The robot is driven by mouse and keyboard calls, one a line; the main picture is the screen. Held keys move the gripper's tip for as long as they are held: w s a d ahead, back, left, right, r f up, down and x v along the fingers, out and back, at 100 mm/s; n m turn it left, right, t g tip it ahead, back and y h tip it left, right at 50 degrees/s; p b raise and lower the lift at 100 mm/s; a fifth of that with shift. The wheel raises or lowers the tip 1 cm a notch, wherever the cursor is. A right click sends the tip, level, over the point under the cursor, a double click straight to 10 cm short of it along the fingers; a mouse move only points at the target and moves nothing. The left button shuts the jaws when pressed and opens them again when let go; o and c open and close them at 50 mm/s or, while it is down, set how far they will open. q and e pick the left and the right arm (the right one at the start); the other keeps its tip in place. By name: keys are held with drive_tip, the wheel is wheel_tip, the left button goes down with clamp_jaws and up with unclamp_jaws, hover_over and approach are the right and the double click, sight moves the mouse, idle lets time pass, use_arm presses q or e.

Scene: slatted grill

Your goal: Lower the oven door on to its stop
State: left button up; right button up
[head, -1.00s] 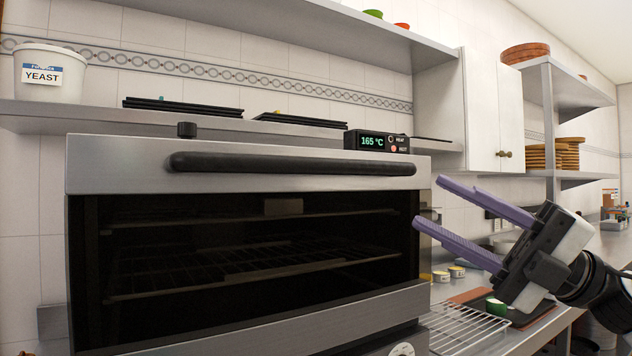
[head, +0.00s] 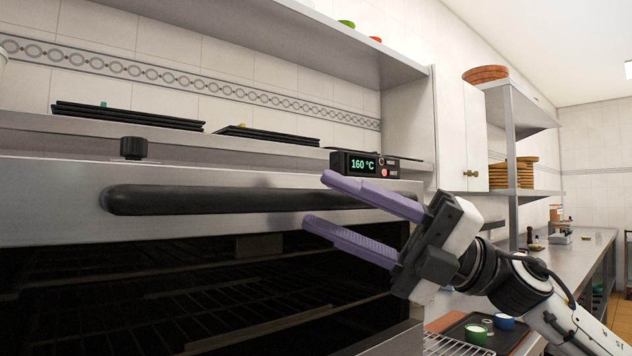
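The oven door (head: 60,215) is shut, its dark window showing wire racks inside. Its long black bar handle (head: 210,198) runs across the steel top edge of the door. My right gripper (head: 312,202) is open, its two purple fingers one above the other and pointing left. In the picture the fingers overlap the right end of the handle, one above its line and one below. I cannot tell whether they touch it or how far in front they are. Nothing shows between the fingertips except the handle behind or between them. My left gripper is out of view.
A thermometer box (head: 365,164) reading 160 °C and a black knob (head: 133,148) sit on top of the oven. Black trays (head: 130,116) lie on the shelf behind. At lower right, a wire rack (head: 450,345) and a dark tray with small cups (head: 478,330) occupy the counter.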

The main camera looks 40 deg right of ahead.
drive_tip(key=shift+w+a+r+p, duration=0.4)
drive_tip(key=shift+a+r+p, duration=0.2)
drive_tip(key=shift+a, duration=0.05)
drive_tip(key=shift+w+a+p, duration=0.3)
drive_tip(key=shift+w+a, duration=0.05)
drive_tip(key=shift+a, duration=0.05)
clamp_jaws()
